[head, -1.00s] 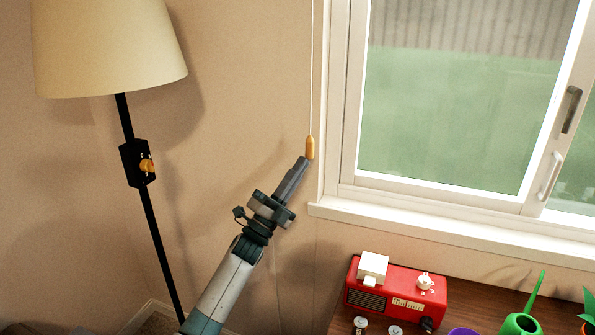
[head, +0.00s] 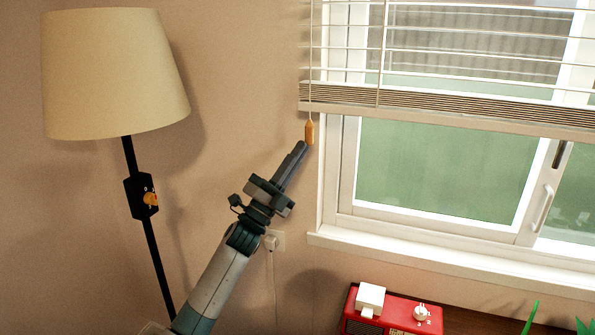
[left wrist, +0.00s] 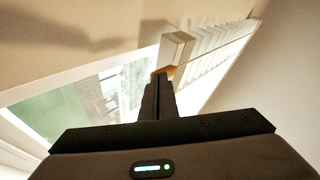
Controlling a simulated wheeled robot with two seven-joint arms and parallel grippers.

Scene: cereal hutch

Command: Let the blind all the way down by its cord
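The blind (head: 450,118) hangs over the upper part of the window, its lower slats bunched on the bottom rail; the glass below the rail is uncovered. Its top is out of view. The white cord (head: 310,60) runs down at the blind's left end to an orange tassel (head: 309,131). My left gripper (head: 302,147) points up at the tassel, its fingers together on the tassel's lower end. In the left wrist view the tassel (left wrist: 166,70) shows at the fingertips (left wrist: 160,82), with the slats (left wrist: 222,42) beyond. My right gripper is not in view.
A floor lamp (head: 115,75) stands at the left. The window sill (head: 440,262) juts out below the window. A red toaster-like box (head: 395,312) with white items on top is on the table (head: 480,322) at the bottom. An outlet with a plug (head: 272,241) is behind my arm.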

